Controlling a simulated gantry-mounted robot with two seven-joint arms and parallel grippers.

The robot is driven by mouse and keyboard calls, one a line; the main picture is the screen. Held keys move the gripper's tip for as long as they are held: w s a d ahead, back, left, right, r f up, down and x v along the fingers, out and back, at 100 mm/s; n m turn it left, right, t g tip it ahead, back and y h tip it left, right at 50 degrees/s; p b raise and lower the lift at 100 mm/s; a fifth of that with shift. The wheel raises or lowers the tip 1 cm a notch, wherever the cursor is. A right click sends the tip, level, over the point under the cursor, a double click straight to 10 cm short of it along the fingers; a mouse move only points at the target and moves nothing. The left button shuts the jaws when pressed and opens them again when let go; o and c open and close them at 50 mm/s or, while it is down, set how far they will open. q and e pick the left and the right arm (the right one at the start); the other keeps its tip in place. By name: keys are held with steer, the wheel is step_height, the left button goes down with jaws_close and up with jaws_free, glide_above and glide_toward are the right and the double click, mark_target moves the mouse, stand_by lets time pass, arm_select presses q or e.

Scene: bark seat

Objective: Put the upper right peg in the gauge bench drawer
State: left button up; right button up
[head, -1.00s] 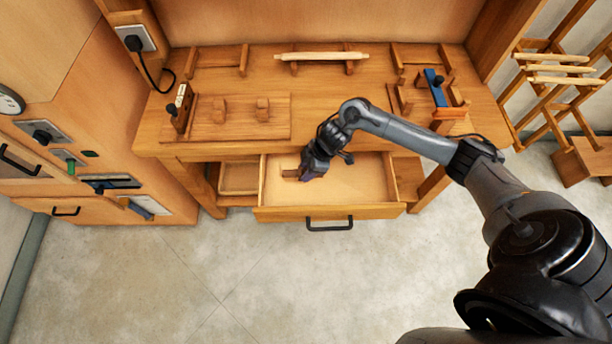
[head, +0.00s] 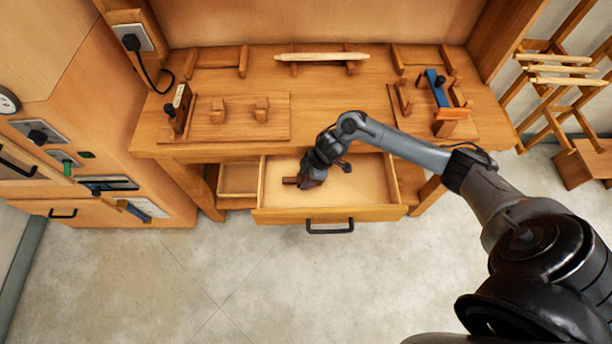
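The gauge bench drawer (head: 375,185) is pulled open below the bench top, with its black handle (head: 330,227) at the front. My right gripper (head: 307,182) reaches down into the left part of the drawer. A small brown wooden piece (head: 290,180), which looks like the end of a peg, shows at the gripper's left side. The fingers are dark and small, so I cannot tell whether they still grip it or whether it touches the drawer floor. A pale peg (head: 321,57) lies across two wooden rests at the back of the bench. My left gripper is not in view.
The bench top (head: 330,110) carries a board with two blocks (head: 240,115) at left and a blue plane-like tool (head: 437,88) at right. A rack with several pale pegs (head: 555,69) stands at right. The drawer's right half is empty.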

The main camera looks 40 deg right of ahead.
steer(key=shift+o, duration=1.4)
steer(key=shift+r, duration=0.1)
steer(key=p+v, duration=0.4)
steer(key=v, duration=0.7)
steer(key=s+a+t, duration=0.1)
steer(key=a, duration=0.4)
steer(key=s+a+t, duration=0.1)
steer(key=a+t, duration=0.1)
steer(key=a, duration=0.4)
steer(key=a+m+t, duration=0.1)
steer(key=a, duration=0.4)
steer(key=shift+s+a+r+t+h, duration=0.3)
steer(key=shift+s+a+r+h, duration=0.05)
steer(key=shift+s+h, duration=0.05)
steer(key=s+d+r+m+g+h, duration=0.1)
steer(key=s+m+g, duration=0.1)
steer(key=s, duration=0.5)
steer(key=s+d+r+m+g+h, duration=0.1)
steer(key=s+r+m, duration=0.1)
steer(key=s+m, duration=0.3)
steer(key=s, duration=0.2)
steer(key=shift+s+d+r+g, duration=0.2)
steer(key=shift+s+d+g, duration=0.1)
steer(key=shift+s+g, duration=0.1)
